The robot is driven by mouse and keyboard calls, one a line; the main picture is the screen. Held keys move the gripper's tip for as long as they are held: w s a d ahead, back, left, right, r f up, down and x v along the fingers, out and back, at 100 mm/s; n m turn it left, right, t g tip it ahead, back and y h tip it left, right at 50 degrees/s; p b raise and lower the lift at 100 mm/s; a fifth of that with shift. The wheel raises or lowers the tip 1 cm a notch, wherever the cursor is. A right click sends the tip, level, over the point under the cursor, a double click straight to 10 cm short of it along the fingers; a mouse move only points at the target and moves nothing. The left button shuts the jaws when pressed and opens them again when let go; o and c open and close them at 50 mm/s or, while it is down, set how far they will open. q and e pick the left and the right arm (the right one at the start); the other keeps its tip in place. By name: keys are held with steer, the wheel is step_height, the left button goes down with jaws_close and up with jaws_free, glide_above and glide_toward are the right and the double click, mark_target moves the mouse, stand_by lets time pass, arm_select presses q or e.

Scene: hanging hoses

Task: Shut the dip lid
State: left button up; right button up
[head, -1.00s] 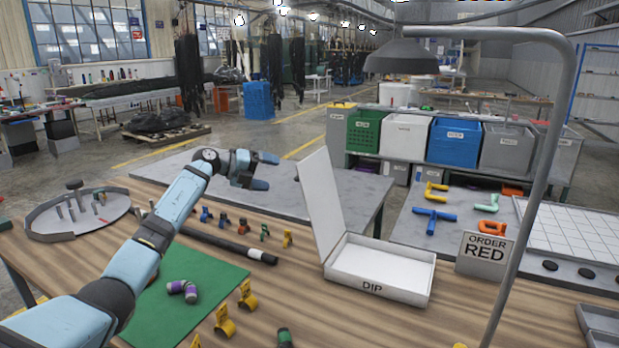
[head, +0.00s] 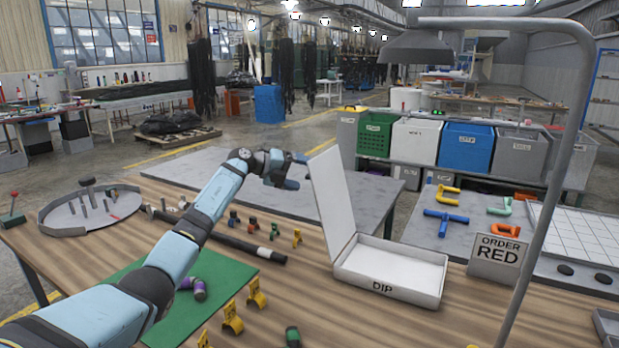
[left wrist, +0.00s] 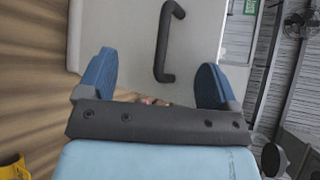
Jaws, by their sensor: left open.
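The white dip box (head: 395,268) stands on the wooden table, marked DIP on its front. Its lid (head: 331,200) is hinged on the left side and stands up, leaning slightly left; the box is open and looks empty inside. My left gripper (head: 296,171) is beside the upper left of the lid, on its outer side. In the left wrist view my left gripper (left wrist: 156,82) is open and empty, its blue fingers apart in front of the white lid (left wrist: 115,25). A dark handle (left wrist: 165,42) on the lid shows beyond the fingers. My right gripper is out of view.
A sign reading ORDER RED (head: 497,259) stands right of the box. A grey lamp post (head: 560,165) rises at the right. Several small clips, a black hose (head: 235,243) and a green mat (head: 205,280) lie left of the box.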

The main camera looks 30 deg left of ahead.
arm_select(q)
steer(key=shift+x, duration=1.75)
steer(key=shift+c, duration=0.2)
steer(key=c, duration=1.5)
jaws_close()
steer(key=shift+f, duration=0.1)
steer(key=shift+d, duration=0.1)
